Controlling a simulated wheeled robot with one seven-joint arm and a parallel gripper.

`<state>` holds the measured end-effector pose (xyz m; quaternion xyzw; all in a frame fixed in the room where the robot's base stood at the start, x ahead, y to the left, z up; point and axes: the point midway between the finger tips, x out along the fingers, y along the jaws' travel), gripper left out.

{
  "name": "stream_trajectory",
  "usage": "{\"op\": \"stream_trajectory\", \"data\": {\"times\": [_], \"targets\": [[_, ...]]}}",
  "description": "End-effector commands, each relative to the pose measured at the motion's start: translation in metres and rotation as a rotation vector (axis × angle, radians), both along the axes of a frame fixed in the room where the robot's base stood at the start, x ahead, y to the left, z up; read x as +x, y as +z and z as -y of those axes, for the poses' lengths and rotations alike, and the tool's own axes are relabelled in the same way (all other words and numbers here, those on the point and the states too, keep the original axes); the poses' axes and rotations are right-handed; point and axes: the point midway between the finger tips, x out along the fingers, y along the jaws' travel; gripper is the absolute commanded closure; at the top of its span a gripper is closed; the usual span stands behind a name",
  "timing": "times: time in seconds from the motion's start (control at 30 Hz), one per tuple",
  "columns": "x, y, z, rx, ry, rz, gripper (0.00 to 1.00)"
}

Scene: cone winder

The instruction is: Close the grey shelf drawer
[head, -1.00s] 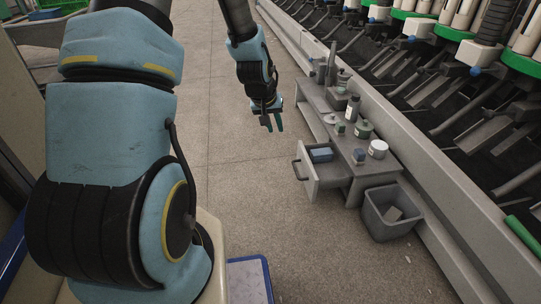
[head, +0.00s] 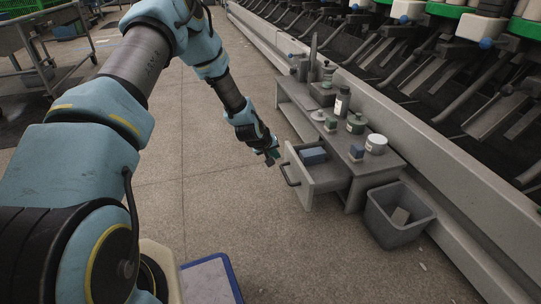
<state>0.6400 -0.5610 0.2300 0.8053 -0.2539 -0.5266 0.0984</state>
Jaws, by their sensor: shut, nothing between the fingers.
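The grey shelf drawer (head: 317,180) stands pulled out from the low grey shelf (head: 372,170), toward the aisle. Its dark bar handle (head: 289,174) is on the front face. A blue box (head: 313,156) lies inside the drawer. My gripper (head: 272,160) is shut and empty, just to the left of the drawer front, near the upper end of the handle. I cannot tell whether it touches the handle.
Bottles, tins and a small blue box stand on the shelf top, with a white-lidded tin (head: 376,144) near its front end. A grey bin (head: 398,218) stands beside the shelf. The winding machine (head: 440,160) runs behind it. The floor (head: 215,190) left of the drawer is clear.

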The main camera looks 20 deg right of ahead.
Motion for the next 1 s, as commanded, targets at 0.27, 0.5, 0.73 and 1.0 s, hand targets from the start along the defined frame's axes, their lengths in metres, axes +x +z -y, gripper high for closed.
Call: {"op": "stream_trajectory", "data": {"times": [0.27, 0.5, 0.73, 1.0], "targets": [[0.003, -0.019, 0.037, 0.001, -0.004, 0.002, 1.0], [0.002, -0.017, 0.049, 0.002, -0.001, 0.0, 1.0], [0.002, -0.016, 0.05, 0.001, 0.0, -0.001, 1.0], [-0.001, -0.015, 0.061, 0.001, -0.004, 0.0, 1.0]]}}
